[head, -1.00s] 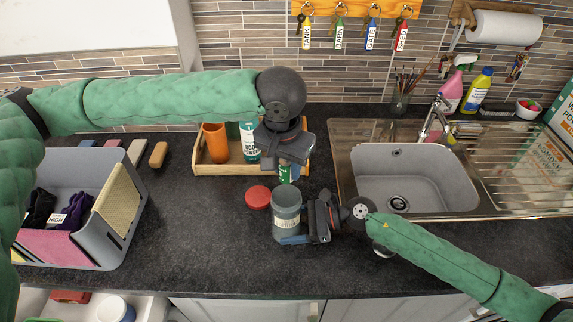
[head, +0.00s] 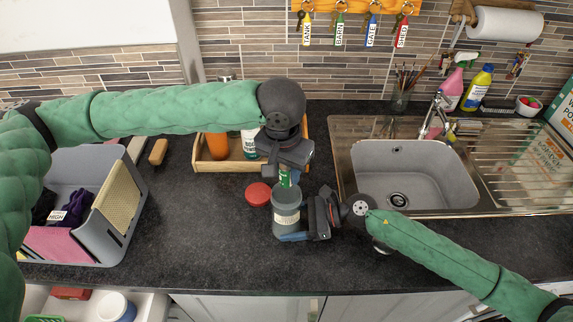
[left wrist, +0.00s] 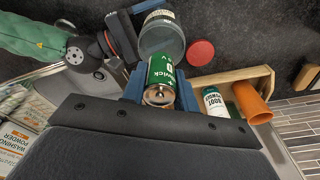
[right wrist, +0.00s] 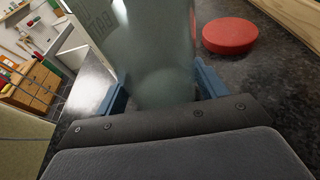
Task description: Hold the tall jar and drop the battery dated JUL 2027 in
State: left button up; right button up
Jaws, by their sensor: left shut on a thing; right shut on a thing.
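A grey-green see-through jar (head: 287,222) with a pale label stands upright on the dark counter, its mouth open. My right gripper (head: 296,237) is shut on the jar from the right; the jar fills the right wrist view (right wrist: 158,60) between the blue fingers. My left gripper (head: 286,168) is shut on a green battery (head: 285,178) and holds it just above the jar's mouth. In the left wrist view the battery (left wrist: 167,72) points toward the jar's opening (left wrist: 162,40). No date on the battery is legible.
A red lid (head: 258,194) lies left of the jar. Behind is a wooden tray (head: 225,166) with an orange cup (head: 217,146) and a white-and-green bottle (head: 249,145). A grey crate (head: 128,225) is at left, the sink (head: 415,175) at right. The front counter is clear.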

pick_arm(q)
jog(key=shift+f, duration=2.95)
jog(key=o, duration=1.1)
jog(key=r, duration=0.4)
jog(key=s+r, duration=0.1)
jog(key=r, duration=0.7)
jog(key=shift+s+a, duration=0.15)
jog(key=shift+a, duration=0.2)
jog(key=shift+f, duration=0.1)
